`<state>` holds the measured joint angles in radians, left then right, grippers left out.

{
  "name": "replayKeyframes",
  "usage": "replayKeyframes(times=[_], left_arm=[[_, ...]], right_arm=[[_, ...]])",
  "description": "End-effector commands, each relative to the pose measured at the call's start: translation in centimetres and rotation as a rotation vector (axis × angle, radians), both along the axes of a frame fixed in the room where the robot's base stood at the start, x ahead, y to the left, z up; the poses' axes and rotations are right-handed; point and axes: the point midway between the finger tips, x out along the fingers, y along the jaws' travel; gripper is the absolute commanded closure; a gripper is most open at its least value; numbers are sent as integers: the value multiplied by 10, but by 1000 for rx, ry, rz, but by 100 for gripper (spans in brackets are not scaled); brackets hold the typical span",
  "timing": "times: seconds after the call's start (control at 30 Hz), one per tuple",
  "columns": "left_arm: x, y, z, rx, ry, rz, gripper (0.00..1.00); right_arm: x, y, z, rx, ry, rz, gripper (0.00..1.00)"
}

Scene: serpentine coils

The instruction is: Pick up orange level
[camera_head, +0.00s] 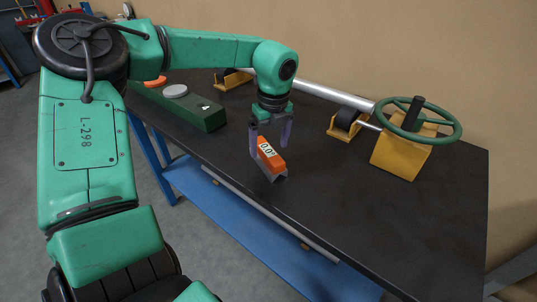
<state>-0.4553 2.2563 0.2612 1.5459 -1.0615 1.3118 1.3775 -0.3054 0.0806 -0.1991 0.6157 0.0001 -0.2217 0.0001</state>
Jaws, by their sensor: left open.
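The orange level (272,158) is a small orange block with a white face marked with dark digits. It sits on a grey angled base near the front edge of the dark table (390,222). My left gripper (269,150) points down at the level, its two fingers on either side of the level's upper end. The fingers are open; whether they touch the level cannot be told. My right gripper is not in view.
A green box (203,112) with buttons lies left of the level. Behind are a metal pipe (330,97) on yellow supports and a yellow block (400,158) with a green handwheel (440,127). The front right of the table is clear. A blue shelf (240,222) lies below.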

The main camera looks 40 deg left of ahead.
Motion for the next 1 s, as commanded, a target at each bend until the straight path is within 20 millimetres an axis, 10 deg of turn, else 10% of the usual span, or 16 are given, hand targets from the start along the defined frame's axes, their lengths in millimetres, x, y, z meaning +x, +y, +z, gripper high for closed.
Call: replayKeyframes(times=[0.4, 0.67, 1.0], left_arm=[[0, 4, -38, 0, 0, 1, 5], [0, 4, -38, 0, 0, 1, 100], [0, 5, -32, 1, -1, 1, 100]], right_arm=[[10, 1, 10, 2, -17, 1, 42], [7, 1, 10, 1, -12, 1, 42], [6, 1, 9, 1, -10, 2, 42]])
